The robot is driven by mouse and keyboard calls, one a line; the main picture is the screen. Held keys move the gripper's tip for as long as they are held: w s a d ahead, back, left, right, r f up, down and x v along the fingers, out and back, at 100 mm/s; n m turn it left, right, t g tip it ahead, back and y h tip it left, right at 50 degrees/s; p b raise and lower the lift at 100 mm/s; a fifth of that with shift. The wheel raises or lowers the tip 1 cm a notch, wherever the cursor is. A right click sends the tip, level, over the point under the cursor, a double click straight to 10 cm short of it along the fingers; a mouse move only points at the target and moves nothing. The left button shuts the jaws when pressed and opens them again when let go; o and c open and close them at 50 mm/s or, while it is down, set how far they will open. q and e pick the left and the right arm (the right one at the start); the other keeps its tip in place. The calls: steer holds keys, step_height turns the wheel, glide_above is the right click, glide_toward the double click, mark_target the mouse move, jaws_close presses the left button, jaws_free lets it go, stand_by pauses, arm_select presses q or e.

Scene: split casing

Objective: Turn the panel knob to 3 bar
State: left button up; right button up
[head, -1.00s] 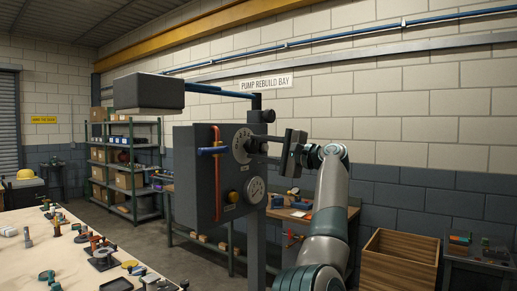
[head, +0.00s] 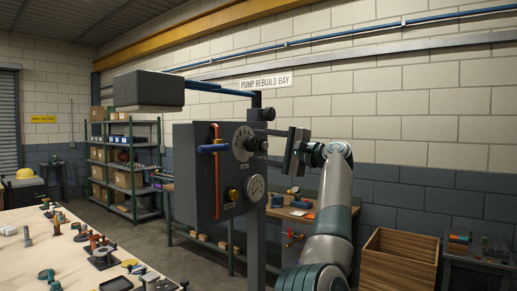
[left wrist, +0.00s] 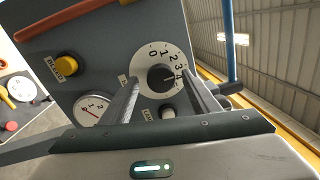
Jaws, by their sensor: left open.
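The black panel knob (head: 259,145) sits on a white numbered dial (head: 242,143) on the dark upright panel (head: 197,190). The left wrist view shows the knob (left wrist: 161,78) on the dial (left wrist: 153,55), with numbers 0 to 4. A small pale mark on the knob lies toward the 3 and 4 side; its exact setting is hard to read. My left gripper (head: 277,138) is open, in front of the panel, with its fingers drawn back from the knob. In the wrist view its fingers (left wrist: 162,88) flank the knob with gaps. My right gripper is out of view.
A white gauge (head: 255,188) and a yellow button (head: 233,195) are below the dial. A red pipe (head: 217,175) with a blue lever (head: 212,148) runs beside it. A grey box (head: 148,90) overhangs the panel. A parts-strewn table (head: 70,260) stands at left.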

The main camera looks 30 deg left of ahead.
arm_select(q)
steer(key=s+d+f+b, duration=0.1)
steer(key=d+b, duration=0.3)
steer(key=d, duration=1.2)
steer(key=shift+s+d+f+b, duration=0.15)
steer(key=shift+d+f+b, duration=0.05)
steer(key=shift+b, duration=0.2)
